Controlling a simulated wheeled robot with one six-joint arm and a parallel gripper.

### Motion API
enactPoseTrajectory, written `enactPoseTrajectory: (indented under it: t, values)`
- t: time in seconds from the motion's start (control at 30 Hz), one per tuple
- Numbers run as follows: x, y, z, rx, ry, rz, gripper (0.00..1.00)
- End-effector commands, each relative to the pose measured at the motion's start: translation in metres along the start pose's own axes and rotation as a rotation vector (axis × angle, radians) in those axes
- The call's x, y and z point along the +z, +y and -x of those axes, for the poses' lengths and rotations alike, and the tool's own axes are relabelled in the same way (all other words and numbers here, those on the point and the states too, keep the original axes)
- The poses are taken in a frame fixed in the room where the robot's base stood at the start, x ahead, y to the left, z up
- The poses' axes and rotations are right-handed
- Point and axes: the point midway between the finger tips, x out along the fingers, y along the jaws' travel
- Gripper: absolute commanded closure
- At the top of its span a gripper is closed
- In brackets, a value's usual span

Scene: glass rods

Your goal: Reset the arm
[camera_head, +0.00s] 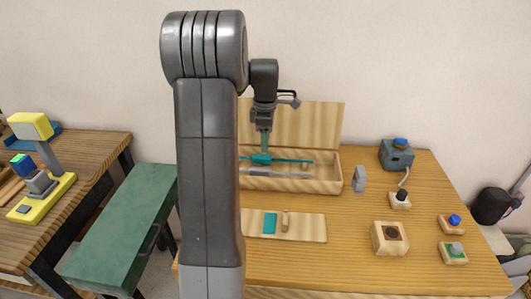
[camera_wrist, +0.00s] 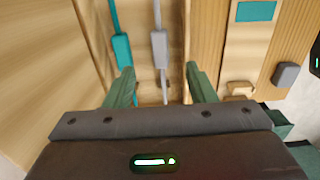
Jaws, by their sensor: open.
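My gripper (camera_head: 265,143) points down over the open wooden box (camera_head: 325,183) at the back of the table. In the wrist view my gripper (camera_wrist: 161,85) is open, with its two green fingers apart and nothing held between them. A teal rod (camera_head: 300,161) with a thicker block on it lies in the box, close below the fingertips in the head view. A grey rod (camera_head: 280,174) lies beside it. In the wrist view the teal rod (camera_wrist: 122,48) is near the left finger and the grey rod (camera_wrist: 158,48) lies between the fingers.
A wooden board (camera_head: 308,228) with a teal patch (camera_head: 270,223) lies in front of the box. To the right are a grey block (camera_head: 359,179), a wooden block with a dark round hole (camera_head: 391,237), a blue-grey device (camera_head: 397,155) and two button blocks (camera_head: 454,222). A green bench (camera_head: 120,225) stands left.

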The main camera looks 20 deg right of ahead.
Motion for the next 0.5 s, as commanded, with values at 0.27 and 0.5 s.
enactPoseTrajectory:
  t: [0.27,0.5]
  values:
    - [0.0000,0.0000,0.0149,0.001,0.000,0.000,0.50]
    - [0.0000,0.0001,0.0143,0.001,0.000,0.000,0.50]
